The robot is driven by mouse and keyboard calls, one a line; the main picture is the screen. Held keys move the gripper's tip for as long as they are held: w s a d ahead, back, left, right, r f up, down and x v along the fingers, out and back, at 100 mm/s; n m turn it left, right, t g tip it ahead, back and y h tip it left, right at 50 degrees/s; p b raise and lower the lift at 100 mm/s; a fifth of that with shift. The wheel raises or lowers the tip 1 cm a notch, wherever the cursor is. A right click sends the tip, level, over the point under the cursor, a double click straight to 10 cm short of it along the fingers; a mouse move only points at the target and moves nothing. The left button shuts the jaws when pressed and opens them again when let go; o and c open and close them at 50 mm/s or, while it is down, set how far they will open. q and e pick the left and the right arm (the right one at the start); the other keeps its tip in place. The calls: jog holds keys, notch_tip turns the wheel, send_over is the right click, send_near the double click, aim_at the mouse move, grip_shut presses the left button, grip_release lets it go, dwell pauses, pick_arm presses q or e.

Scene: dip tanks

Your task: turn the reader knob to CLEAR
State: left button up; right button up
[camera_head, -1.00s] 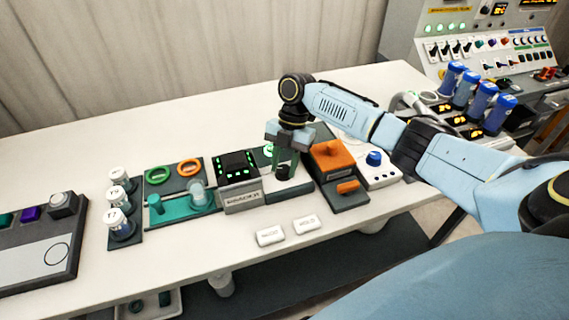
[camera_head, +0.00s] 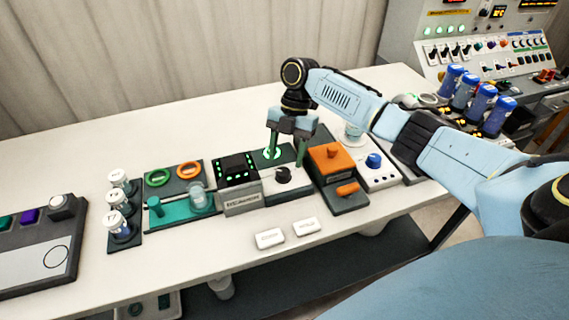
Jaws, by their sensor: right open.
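The reader (camera_head: 241,201) is a grey box with a dark top, green lights and a front label too small to read surely. Beside it on the right is a dark panel with a black knob (camera_head: 283,174) bearing a light mark, and a glowing green ring (camera_head: 271,153) behind it. I cannot read a CLEAR mark. My right gripper (camera_head: 286,158) points down over this panel, open, its fingers apart behind and above the knob. The knob is in plain view and nothing grips it. My left gripper is not in view.
An orange block device (camera_head: 331,156) stands close on the right, then a white box with a blue knob (camera_head: 374,160). A teal tray (camera_head: 181,212) and capped vials (camera_head: 118,198) are to the left. Two white labelled blocks (camera_head: 270,238) lie in front. The table's back is clear.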

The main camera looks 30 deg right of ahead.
jog(key=v, duration=0.9)
jog(key=shift+r, duration=0.25)
jog(key=shift+w, duration=0.15)
